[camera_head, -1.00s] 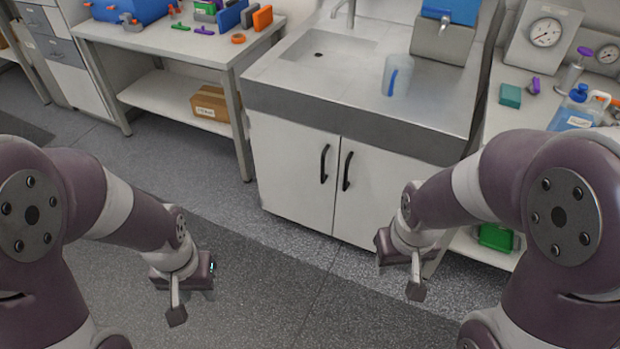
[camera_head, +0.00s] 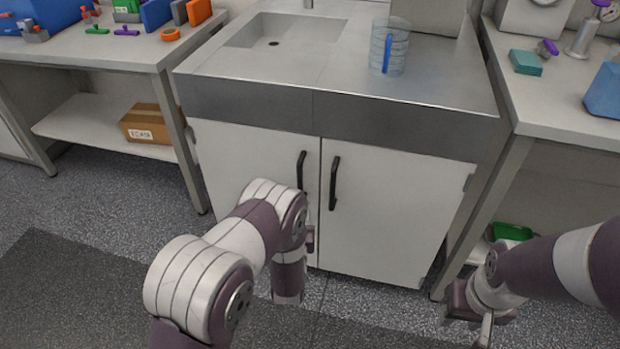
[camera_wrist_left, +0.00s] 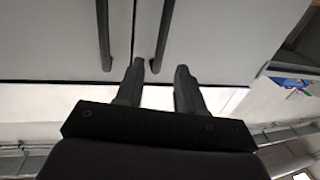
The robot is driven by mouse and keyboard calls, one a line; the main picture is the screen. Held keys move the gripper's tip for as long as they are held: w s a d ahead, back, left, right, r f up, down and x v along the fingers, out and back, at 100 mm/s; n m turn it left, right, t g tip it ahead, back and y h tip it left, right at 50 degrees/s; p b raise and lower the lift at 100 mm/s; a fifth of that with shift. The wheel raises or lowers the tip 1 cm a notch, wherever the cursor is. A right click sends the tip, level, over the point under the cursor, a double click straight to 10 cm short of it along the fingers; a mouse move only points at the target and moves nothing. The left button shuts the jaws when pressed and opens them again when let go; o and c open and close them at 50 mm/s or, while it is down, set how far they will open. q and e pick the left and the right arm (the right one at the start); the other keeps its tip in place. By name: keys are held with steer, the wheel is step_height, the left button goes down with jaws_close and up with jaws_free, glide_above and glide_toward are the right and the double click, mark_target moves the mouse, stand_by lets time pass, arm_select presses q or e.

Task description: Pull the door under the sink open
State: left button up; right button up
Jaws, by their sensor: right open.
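The cabinet under the sink has two closed white doors: the left door (camera_head: 245,160) and the right door (camera_head: 395,215). Each has a dark vertical handle near the centre seam, the left handle (camera_head: 301,170) and the right handle (camera_head: 334,183). My left arm reaches up to the front of the left door and hides its lower part. In the left wrist view my left gripper (camera_wrist_left: 159,72) is open, and the end of one handle shows between its fingertips; I cannot tell the depth between them. My right gripper (camera_head: 482,312) is open and empty, low at the right, apart from the doors.
A clear jug (camera_head: 388,48) stands on the steel sink counter (camera_head: 320,68). Workbenches flank the cabinet, with a cardboard box (camera_head: 148,124) on the left bench's shelf and a green item (camera_head: 512,231) under the right bench. The floor before the doors is open.

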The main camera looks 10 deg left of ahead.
mark_target(299, 182)
arm_select(q)
steer(key=w, duration=0.3)
steer(key=w+a+b, duration=0.1)
steer(key=w, duration=0.3)
steer(key=w+a+b, duration=0.1)
steer(key=w, duration=0.3)
steer(key=shift+f, duration=0.15)
jaws_close()
